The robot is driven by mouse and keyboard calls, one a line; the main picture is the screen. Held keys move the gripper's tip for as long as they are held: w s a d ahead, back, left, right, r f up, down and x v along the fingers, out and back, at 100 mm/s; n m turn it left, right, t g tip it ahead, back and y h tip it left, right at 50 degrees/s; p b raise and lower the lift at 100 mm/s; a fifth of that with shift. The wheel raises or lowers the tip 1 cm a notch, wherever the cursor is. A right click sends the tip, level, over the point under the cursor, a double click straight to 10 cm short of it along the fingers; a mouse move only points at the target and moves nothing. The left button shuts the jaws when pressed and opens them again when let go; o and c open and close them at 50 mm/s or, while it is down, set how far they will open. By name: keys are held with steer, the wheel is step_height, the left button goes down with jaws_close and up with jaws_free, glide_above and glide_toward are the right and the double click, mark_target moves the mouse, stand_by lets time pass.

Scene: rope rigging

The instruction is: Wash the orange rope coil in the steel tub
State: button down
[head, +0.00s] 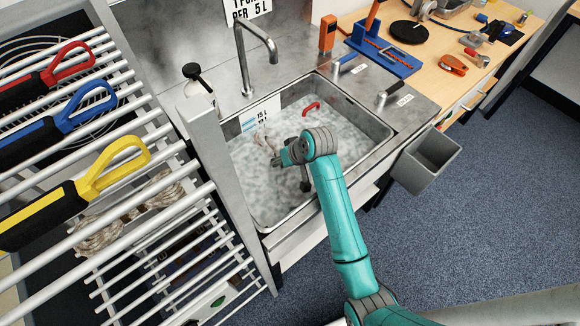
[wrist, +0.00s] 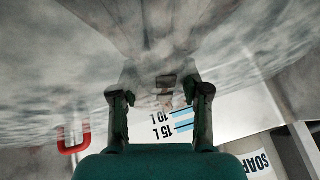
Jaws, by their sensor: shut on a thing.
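The steel tub (head: 377,128) is filled with cloudy, foamy water. My gripper (head: 277,160) is low at the water in its left middle part. A pale pinkish-orange strand (head: 265,140), seemingly part of the orange rope coil, shows at its fingertips; the rest of the coil is hidden by the water. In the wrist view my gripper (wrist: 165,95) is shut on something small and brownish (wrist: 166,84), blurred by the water. A red loop (head: 311,108) stands at the tub's far side and also shows in the wrist view (wrist: 73,138).
A faucet (head: 250,60) rises behind the tub, with a soap bottle (head: 199,84) to its left. A grey bin (head: 427,160) hangs at right. A wooden bench (head: 440,60) holds tools.

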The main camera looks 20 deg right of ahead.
steer(key=shift+w+a+r, duration=0.1)
steer(key=shift+w+a, duration=0.35)
steer(key=shift+a, duration=0.35)
